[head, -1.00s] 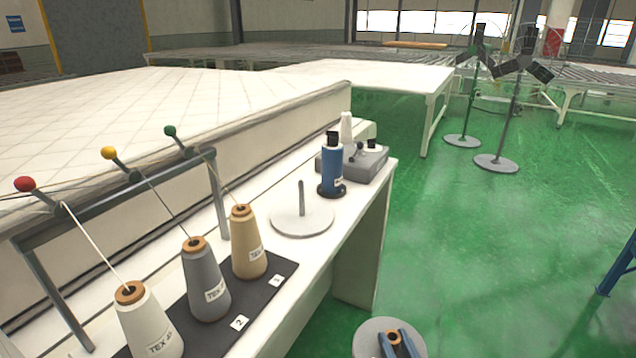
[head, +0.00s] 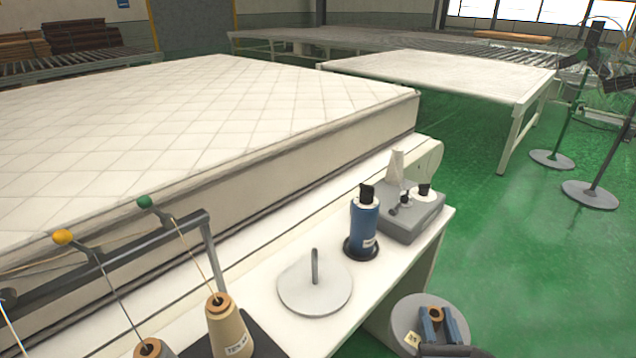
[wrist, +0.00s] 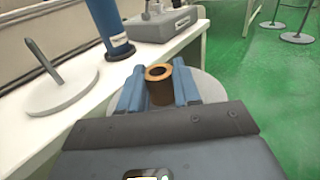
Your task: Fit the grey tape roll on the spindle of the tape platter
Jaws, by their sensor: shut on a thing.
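The grey tape roll (head: 403,312) is a wide flat disc with a brown core. My gripper (head: 437,318) is shut on its core, with blue fingers on either side. In the wrist view the core stands between the fingers (wrist: 158,82), and the roll's grey face (wrist: 211,87) shows behind them. The roll is beside the table's right edge, apart from the platter. The tape platter (head: 300,296) is a pale round plate on the white table with an upright, bare spindle (head: 315,266). Both also show at the left of the wrist view, plate (wrist: 68,94) and spindle (wrist: 42,60).
A blue spool (head: 364,226) stands on the table just behind and right of the platter. A grey box (head: 412,219) with a white cone is beyond it. Thread cones (head: 229,328) and their rack (head: 212,250) are at left. A quilted mattress (head: 230,110) lies behind.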

